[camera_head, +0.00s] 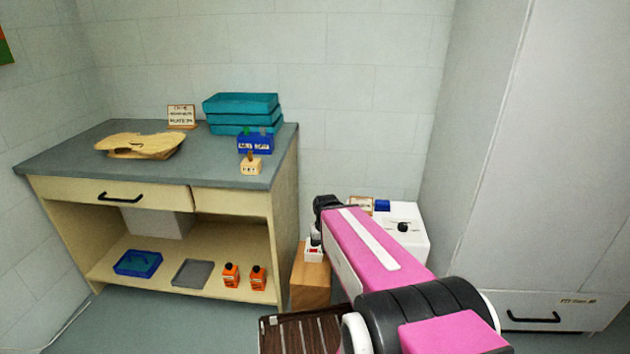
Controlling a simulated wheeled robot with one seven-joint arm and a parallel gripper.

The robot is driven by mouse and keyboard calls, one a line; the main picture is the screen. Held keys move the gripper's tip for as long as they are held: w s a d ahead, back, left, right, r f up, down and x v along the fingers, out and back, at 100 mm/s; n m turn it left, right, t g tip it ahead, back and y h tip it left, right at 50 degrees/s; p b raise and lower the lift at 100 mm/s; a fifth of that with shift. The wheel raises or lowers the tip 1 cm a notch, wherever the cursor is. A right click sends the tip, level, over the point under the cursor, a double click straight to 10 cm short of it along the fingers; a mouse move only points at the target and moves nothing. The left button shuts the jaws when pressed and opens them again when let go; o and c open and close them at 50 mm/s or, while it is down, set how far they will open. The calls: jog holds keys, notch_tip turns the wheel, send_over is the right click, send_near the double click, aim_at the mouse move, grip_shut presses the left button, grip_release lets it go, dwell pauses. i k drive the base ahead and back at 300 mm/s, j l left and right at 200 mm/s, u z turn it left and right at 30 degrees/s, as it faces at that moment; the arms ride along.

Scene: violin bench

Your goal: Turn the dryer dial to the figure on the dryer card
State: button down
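The white box at the right, by the tall grey cabinet, looks like the dryer (417,247). A round black dial (403,227) sits on its top, with a small dark mark behind it. The dial's figures and pointer are too small to read. A small wood-framed card (361,204) stands at the back left of the box, partly behind my arm; its writing cannot be read. My pink and black arm reaches up from the lower right and covers the box's left side. My gripper's fingers cannot be made out; they seem hidden behind the arm.
A wooden block (311,278) with a small white-and-red item (314,254) stands left of my arm. A slatted brown surface (302,332) lies below. The workbench (235,176) holds teal trays (240,113). The tall cabinet (545,150) bounds the right.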

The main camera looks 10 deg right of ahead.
aim_at(403, 227)
jog(key=k+l+z, duration=0.15)
jog(key=z, duration=0.2)
jog(key=k+l+z, duration=0.2)
jog(key=z, duration=0.2)
jog(key=k+l, duration=0.05)
